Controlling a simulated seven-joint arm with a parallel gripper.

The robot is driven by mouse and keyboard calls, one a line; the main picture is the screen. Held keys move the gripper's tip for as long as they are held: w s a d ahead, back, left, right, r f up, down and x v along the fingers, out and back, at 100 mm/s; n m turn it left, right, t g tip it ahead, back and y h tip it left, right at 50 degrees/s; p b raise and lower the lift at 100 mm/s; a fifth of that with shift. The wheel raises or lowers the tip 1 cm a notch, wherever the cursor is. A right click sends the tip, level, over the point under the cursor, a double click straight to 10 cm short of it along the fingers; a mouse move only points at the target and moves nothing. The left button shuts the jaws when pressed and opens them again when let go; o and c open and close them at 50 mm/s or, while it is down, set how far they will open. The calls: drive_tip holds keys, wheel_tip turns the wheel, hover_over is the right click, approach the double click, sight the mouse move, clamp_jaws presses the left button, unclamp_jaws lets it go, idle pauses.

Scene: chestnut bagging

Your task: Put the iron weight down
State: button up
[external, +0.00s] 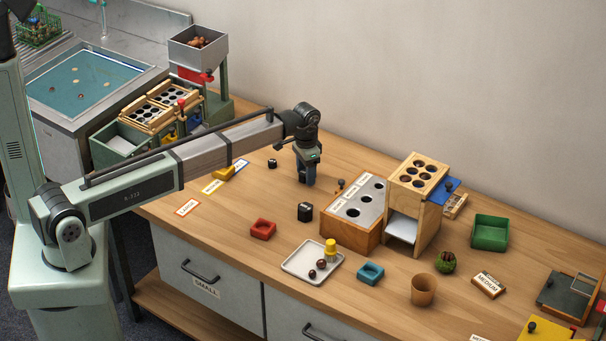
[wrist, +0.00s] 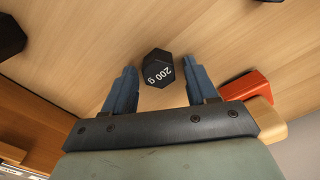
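In the external view my gripper (external: 307,181) points straight down, low over the table left of the wooden box with holes. I cannot make out the weight there; the fingers seem to hide it. Its exact height over the table is hard to tell.
A black weight (external: 305,211) stands in front of my gripper, and a smaller black one (external: 272,163) stands to its left. The holed box (external: 350,236) is close on the right.

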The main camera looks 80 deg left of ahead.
wheel_tip(320, 180, up, 12)
drive_tip(key=shift+r, duration=0.15)
idle(0.7)
drive_tip(key=shift+o, duration=0.2)
drive_tip(key=shift+o, duration=0.8)
drive_tip(key=shift+d, duration=0.1)
drive_tip(key=o, duration=0.4)
drive_tip(key=shift+m, duration=0.4)
drive_tip(key=d, duration=0.1)
drive_tip(key=w+d+r, duration=0.1)
drive_tip(key=d, duration=0.1)
drive_tip(key=w+d, duration=0.1)
drive_tip(key=d, duration=0.1)
drive_tip(key=shift+w+r, duration=0.15)
drive_tip(key=shift+r, duration=0.15)
drive_tip(key=shift+o, duration=0.9)
drive_tip(key=d+r, duration=0.2)
drive_tip(key=d, duration=0.4)
drive_tip(key=shift+r+m+t, duration=0.3)
drive_tip(key=shift+r+m, duration=0.05)
drive_tip(key=shift+m, duration=0.05)
drive_tip(key=s+d+r+n, duration=0.2)
drive_tip(key=s+d+n, duration=0.4)
drive_tip(key=n, duration=0.2)
drive_tip(key=shift+w+a+f, duration=0.1)
drive_tip(key=shift+f, duration=4.85)
